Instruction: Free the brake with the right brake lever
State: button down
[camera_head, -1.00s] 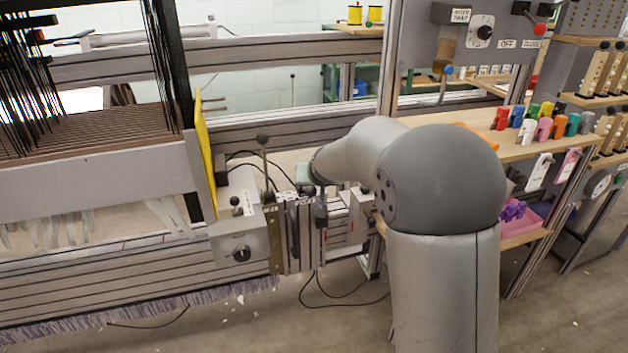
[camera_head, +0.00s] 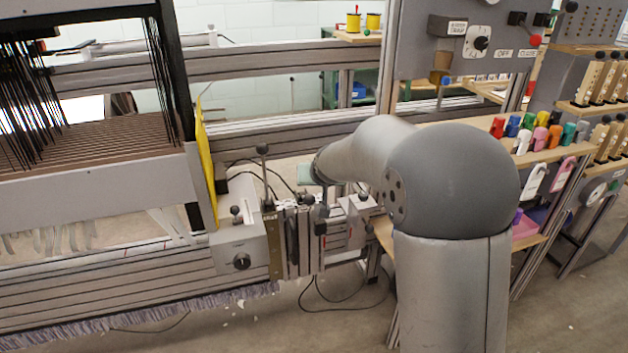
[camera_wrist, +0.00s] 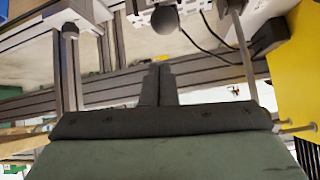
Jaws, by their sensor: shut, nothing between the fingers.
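A tall lever with a black knob (camera_head: 263,149) stands upright at the back of the grey control box (camera_head: 236,240). I cannot tell for sure which is the right brake lever. In the wrist view a black ball knob (camera_wrist: 165,19) shows at the top, beyond my fingers, and a grey rod (camera_wrist: 243,50) slants at the right. My gripper (camera_wrist: 160,70) is shut and empty, with a visible gap in the picture to the knob. In the head view my arm mostly hides my gripper.
A yellow panel (camera_head: 206,165) and the loom frame stand left of the control box. Black cables (camera_head: 345,303) hang below the mechanism. A shelf with coloured clips (camera_head: 540,138) and a switch panel (camera_head: 480,40) are at right.

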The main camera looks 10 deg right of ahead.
jog(key=s+d+p, duration=0.1)
jog(key=s, duration=0.7)
jog(key=shift+r, duration=0.15)
jog(key=shift+w, duration=0.1)
jog(key=s+d+r+g+p, duration=0.2)
jog(key=s+r+g+p, duration=0.2)
jog(key=s+r+p, duration=0.9)
jog(key=s+d+r+g+p, duration=0.2)
jog(key=s+r+g+p, duration=0.3)
jog(key=s+r+p, duration=0.8)
jog(key=s+p, duration=0.5)
jog(key=s, duration=0.2)
jog(key=shift+s+d+r+n+h, duration=0.2)
jog(key=shift+s+r+n+h, duration=0.1)
jog(key=shift+h, duration=0.1)
